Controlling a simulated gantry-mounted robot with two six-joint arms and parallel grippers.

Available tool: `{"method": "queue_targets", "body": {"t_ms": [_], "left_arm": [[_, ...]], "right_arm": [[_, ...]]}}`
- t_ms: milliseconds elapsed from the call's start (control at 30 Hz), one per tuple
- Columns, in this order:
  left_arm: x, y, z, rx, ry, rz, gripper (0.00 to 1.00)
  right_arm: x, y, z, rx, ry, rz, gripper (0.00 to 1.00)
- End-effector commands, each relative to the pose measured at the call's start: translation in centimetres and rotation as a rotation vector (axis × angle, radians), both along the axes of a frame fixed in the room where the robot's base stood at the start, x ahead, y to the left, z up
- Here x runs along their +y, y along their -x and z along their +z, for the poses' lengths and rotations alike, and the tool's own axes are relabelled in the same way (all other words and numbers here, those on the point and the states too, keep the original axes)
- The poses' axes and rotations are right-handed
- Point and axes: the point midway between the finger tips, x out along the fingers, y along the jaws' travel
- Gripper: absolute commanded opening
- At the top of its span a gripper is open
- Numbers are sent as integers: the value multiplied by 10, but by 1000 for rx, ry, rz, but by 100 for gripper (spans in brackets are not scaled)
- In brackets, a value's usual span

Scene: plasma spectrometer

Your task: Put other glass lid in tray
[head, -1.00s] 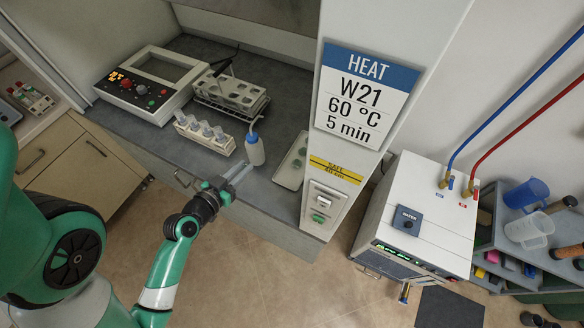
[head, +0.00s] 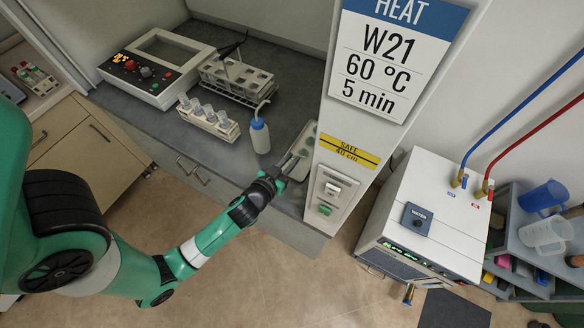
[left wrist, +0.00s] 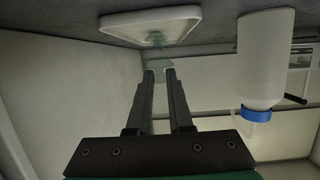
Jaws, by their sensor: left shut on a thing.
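The tray (head: 304,166) is a small pale tray at the right end of the bench, beside the wall post. It also shows in the left wrist view (left wrist: 118,24). My left gripper (head: 288,164) is at the tray's near left side. In the left wrist view my left gripper (left wrist: 159,72) is shut on a small, clear greenish glass lid (left wrist: 161,68) at its fingertips. Another greenish glass patch (left wrist: 156,40), apparently a lid, lies in the tray. The held lid is close to the tray; contact cannot be told. My right gripper is not in view.
A white wash bottle (head: 259,136) stands left of the tray. A rack with several clear vessels (head: 208,121), a wire tube rack (head: 236,77) and a control box (head: 156,68) stand farther left. The post (head: 341,165) borders the tray on the right.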

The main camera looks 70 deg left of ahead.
Motion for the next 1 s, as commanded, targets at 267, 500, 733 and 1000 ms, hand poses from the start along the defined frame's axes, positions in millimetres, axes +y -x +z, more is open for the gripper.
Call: {"method": "queue_targets", "body": {"t_ms": [267, 500, 733, 1000], "left_arm": [[-1, -6, -39, 0, 0, -1, 0], [-1, -6, -38, 0, 0, 0, 0], [0, -5, -39, 0, 0, 0, 47], [-1, -5, -38, 0, 0, 0, 49]], "right_arm": [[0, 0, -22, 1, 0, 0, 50], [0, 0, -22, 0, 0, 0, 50], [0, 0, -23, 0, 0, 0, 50], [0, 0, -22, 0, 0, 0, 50]]}}
